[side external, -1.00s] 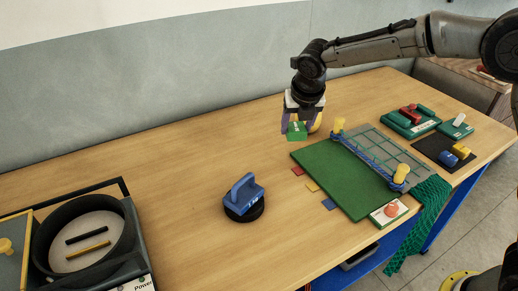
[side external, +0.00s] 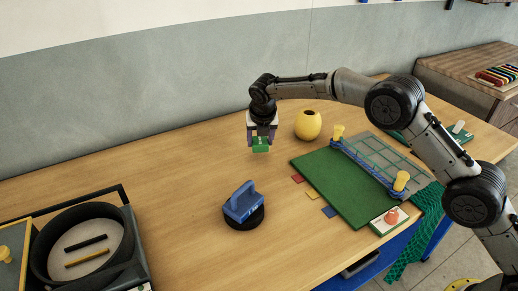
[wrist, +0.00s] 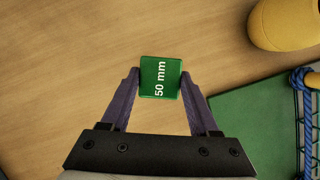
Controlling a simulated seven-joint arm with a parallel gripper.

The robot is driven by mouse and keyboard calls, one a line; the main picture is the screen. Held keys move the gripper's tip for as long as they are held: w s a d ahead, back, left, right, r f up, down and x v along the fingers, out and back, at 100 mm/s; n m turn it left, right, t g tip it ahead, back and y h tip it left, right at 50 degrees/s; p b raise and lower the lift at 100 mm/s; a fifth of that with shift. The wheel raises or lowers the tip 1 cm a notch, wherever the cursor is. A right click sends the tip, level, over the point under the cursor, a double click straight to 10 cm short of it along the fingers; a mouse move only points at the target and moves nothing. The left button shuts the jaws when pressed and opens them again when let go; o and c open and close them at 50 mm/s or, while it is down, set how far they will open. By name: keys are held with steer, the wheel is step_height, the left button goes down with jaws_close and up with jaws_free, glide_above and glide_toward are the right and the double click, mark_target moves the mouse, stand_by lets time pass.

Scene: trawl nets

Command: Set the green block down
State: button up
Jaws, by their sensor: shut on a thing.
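The green block (side external: 260,145) is between the fingers of my gripper (side external: 261,140). In the wrist view the green block (wrist: 160,77) shows a white "50 mm" label, and both purple fingertips of my gripper (wrist: 160,82) press its sides. My gripper is shut on it. In the side view the block hangs below the gripper over bare wood, left of the green mat; its height above the table is hard to tell.
A yellow round pot (side external: 308,126) stands right of the gripper. The green mat (side external: 335,180) with a net frame (side external: 385,160) lies further right. A blue-handled weight (side external: 243,205) stands in front. A black round tray (side external: 42,250) is at the left. Bare wood lies between.

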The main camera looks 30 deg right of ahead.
mark_target(259, 149)
steer(key=shift+w+f, duration=0.35)
steer(key=shift+f, duration=1.5)
steer(key=shift+f, duration=0.15)
steer(key=o, duration=1.4)
steer(key=v, duration=1.2)
